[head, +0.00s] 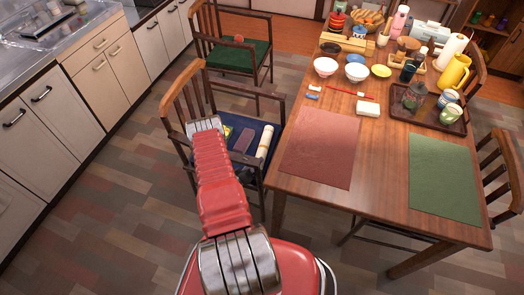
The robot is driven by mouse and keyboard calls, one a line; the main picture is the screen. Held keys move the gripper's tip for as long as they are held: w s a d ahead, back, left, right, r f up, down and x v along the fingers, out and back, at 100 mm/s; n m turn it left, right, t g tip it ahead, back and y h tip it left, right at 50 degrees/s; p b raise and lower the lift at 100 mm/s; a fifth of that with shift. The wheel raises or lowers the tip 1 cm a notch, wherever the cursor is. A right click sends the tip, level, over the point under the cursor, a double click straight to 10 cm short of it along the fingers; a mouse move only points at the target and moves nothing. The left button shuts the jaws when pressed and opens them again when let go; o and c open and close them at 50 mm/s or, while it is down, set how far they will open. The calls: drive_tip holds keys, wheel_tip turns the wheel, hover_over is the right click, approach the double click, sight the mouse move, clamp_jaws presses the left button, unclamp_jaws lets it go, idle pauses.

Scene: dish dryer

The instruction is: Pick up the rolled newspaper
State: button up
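A pale cream roll, which looks like the rolled newspaper (265,141), lies on the dark blue seat of the near wooden chair (245,171). It lies along the right side of the seat, close to the table. My red arm reaches forward from the bottom of the head view and passes in front of the chair's left side. The arm's far visible end is a silver joint left of the seat. My gripper's fingers do not show in this view.
A dark purple-brown block (242,140) and a yellow-green item (228,131) share the seat. The wooden table (385,190), crowded with dishes towards the back, stands to the right. A green-seated chair (238,53) is behind. Floor is open on the left beside the cabinets (45,115).

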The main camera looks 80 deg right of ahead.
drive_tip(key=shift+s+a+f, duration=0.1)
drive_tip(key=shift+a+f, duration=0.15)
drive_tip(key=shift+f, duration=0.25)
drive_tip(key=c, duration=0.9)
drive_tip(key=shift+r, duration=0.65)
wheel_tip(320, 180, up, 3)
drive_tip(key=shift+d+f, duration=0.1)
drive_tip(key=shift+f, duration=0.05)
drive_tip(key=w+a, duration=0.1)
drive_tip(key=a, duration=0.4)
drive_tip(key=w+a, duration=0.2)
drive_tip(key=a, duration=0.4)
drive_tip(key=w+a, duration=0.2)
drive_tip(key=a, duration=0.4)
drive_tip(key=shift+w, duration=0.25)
